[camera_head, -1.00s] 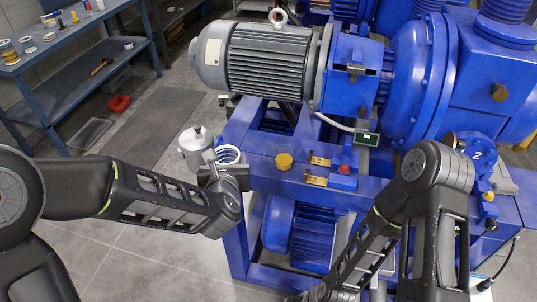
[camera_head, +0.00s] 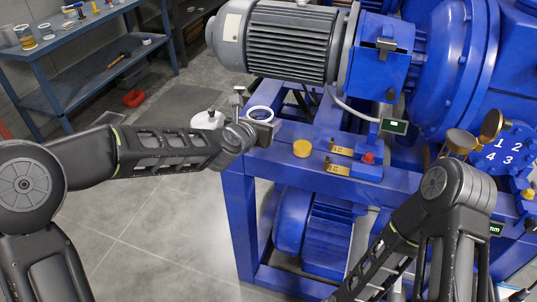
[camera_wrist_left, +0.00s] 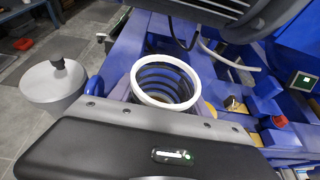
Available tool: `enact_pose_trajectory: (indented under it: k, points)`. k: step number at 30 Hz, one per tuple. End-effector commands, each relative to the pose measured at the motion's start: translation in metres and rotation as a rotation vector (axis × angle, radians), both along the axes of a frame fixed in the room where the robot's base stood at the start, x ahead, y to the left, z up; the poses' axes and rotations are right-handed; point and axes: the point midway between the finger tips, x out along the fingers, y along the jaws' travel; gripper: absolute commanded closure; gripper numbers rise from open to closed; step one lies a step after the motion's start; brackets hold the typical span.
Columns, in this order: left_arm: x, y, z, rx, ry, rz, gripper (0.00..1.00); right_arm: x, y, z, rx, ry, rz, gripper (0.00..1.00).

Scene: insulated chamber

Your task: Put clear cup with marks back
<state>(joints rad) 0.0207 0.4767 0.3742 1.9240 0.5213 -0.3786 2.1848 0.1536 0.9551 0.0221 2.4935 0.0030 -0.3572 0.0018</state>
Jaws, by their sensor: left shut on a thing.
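The clear cup with marks (camera_head: 260,113) has a white rim and shows dark and bluish rings inside in the left wrist view (camera_wrist_left: 165,83). It looks upright. My left gripper (camera_head: 263,127) is shut on it beside the left end of the blue machine frame.
A pale lidded canister (camera_wrist_left: 55,84) with a dark knob stands left of the cup. A yellow cap (camera_head: 302,148), a red button (camera_head: 369,157) and brass plates sit on the blue frame (camera_head: 285,170). A grey motor (camera_head: 285,42) lies behind. A workbench (camera_head: 75,35) stands back left.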

Motion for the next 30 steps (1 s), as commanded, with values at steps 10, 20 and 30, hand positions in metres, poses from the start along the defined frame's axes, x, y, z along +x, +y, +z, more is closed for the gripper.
enact_pose_trajectory:
  k: [10, 20, 30]
  points:
    - [0.016, -0.009, 0.008, -0.004, -0.002, -0.102, 0.90, 0.001, 0.000, -0.023, 0.001, -0.004, 0.001, 0.64]
    - [0.025, -0.021, 0.022, 0.001, -0.002, -0.210, 0.90, 0.002, 0.001, -0.040, 0.003, -0.007, 0.002, 0.64]
    - [0.030, -0.027, 0.034, 0.002, -0.008, -0.296, 0.90, 0.003, 0.001, -0.057, 0.005, -0.009, 0.002, 0.64]
